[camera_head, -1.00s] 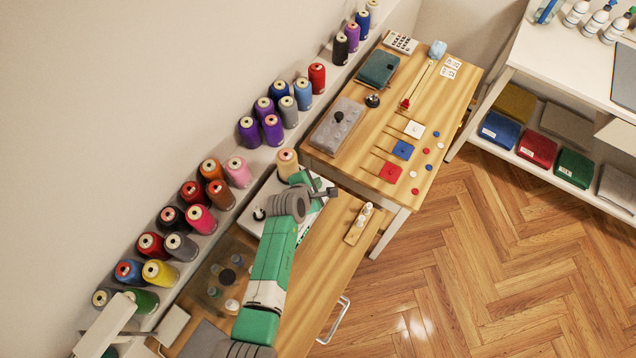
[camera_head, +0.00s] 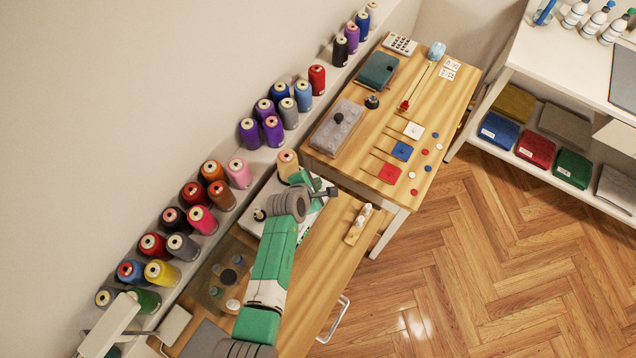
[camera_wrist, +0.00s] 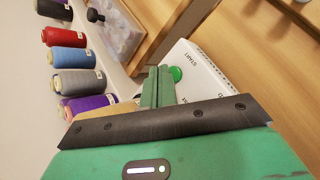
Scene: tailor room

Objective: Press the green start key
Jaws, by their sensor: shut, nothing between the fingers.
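The green start key (camera_wrist: 175,74) is a round green button on a white machine (camera_wrist: 196,60), next to a printed START label, in the wrist view. My gripper (camera_wrist: 158,72) is shut and empty, with its green fingers together. In the wrist view its fingertips appear right beside the key's left edge; I cannot tell whether they touch it. In the head view my gripper (camera_head: 326,191) is over the right part of the white machine (camera_head: 250,212), and my arm covers much of it. I cannot make out the key there.
Several thread spools (camera_head: 202,220) line the ledge along the wall to the left. A wooden table (camera_head: 372,150) with a grey box (camera_head: 334,128) stands just beyond the machine. A small wooden block with white pieces (camera_head: 358,224) lies to the right of my gripper.

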